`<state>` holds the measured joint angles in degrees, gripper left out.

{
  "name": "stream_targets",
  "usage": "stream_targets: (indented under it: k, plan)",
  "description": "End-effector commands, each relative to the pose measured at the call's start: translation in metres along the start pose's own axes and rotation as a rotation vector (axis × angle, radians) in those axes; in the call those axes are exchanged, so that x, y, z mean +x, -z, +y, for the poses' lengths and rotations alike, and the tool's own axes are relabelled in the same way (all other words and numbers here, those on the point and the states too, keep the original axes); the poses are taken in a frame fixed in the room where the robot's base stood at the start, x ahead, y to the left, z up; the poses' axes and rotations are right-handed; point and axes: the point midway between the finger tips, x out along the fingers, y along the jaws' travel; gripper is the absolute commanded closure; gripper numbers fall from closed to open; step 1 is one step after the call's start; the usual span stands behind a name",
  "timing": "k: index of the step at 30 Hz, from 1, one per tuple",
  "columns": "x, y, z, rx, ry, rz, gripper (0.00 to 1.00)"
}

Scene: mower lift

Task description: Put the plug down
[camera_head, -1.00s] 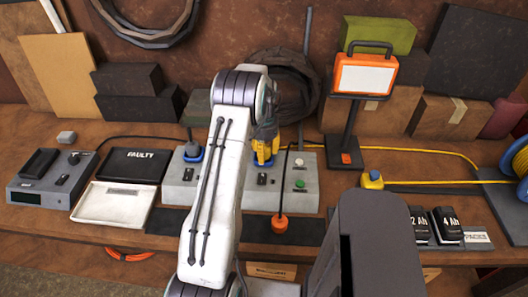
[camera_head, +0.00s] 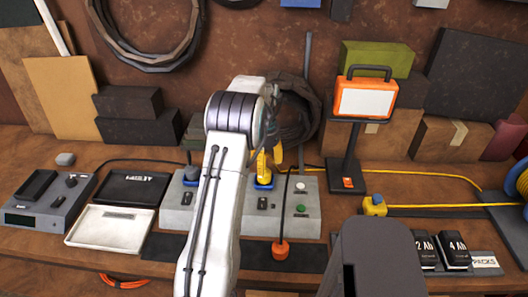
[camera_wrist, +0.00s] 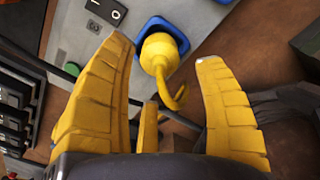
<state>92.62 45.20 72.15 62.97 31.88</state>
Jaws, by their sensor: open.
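A yellow plug (camera_wrist: 158,52) with a curved yellow cable tail sits in a blue socket (camera_wrist: 172,30) on a grey box in the wrist view. In the head view this plug (camera_head: 263,172) stands on the right part of the grey box (camera_head: 180,218), partly hidden by my arm and gripper. My gripper (camera_wrist: 163,54) has yellow fingers spread wide on either side of the plug, apart from it. In the head view my gripper (camera_head: 274,142) is just above the plug.
A second plug in a blue socket (camera_head: 192,172) is at the left of the box. An orange lamp (camera_head: 364,98) stands behind right. Yellow cord and a yellow connector (camera_head: 374,205) lie right.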

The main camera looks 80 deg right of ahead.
Motion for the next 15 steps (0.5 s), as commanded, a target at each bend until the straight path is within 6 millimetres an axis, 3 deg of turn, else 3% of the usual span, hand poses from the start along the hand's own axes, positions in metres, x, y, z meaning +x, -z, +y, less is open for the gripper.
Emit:
stream_targets:
  k: [9, 15]
  plan:
    - [-0.043, 0.000, -0.001, 0.000, 0.002, 0.003, 0.36]
    - [-0.059, 0.000, -0.001, 0.000, 0.001, 0.002, 0.36]
